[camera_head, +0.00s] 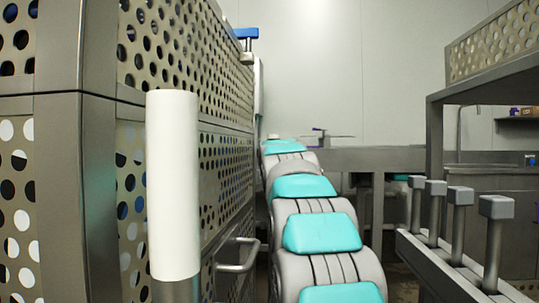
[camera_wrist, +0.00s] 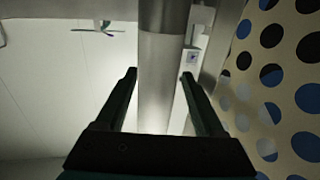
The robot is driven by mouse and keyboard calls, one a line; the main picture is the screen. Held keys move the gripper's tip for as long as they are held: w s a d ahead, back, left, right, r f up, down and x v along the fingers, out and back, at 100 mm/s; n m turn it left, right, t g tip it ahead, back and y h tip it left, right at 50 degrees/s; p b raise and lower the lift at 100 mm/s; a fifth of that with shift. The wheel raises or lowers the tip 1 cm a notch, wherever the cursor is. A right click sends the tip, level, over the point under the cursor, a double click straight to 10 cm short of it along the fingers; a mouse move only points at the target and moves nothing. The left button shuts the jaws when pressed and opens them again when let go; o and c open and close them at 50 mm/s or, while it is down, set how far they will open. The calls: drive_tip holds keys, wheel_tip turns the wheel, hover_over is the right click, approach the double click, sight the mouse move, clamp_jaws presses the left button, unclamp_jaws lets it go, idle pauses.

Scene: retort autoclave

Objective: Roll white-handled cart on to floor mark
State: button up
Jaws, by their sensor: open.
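The perforated metal cart (camera_head: 185,55) fills the left of the head view. A thick white upright handle (camera_head: 173,185) stands at its near end. Another narrow white upright piece (camera_head: 259,90) shows at its far end, partly hidden. In the wrist view my gripper (camera_wrist: 159,73) is open, with one finger on each side of an upright post that has a pale sleeve (camera_wrist: 160,85) and bare metal above. I cannot tell whether either finger touches it. A perforated panel (camera_wrist: 275,75) is close on the right. The gripper is hidden in the head view. No floor mark is visible.
A grey rack with several square-topped posts (camera_head: 495,206) stands at the right. A grey metal frame (camera_head: 345,158) crosses behind my arm. A blue-topped fitting (camera_head: 246,33) is at the cart's upper far corner. My arm fills the gap between cart and rack.

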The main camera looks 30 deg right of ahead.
drive_tip(key=shift+s, duration=0.1)
drive_tip(key=v, duration=0.7)
drive_tip(key=shift+s+a, duration=0.15)
drive_tip(key=shift+s, duration=0.1)
idle(0.4)
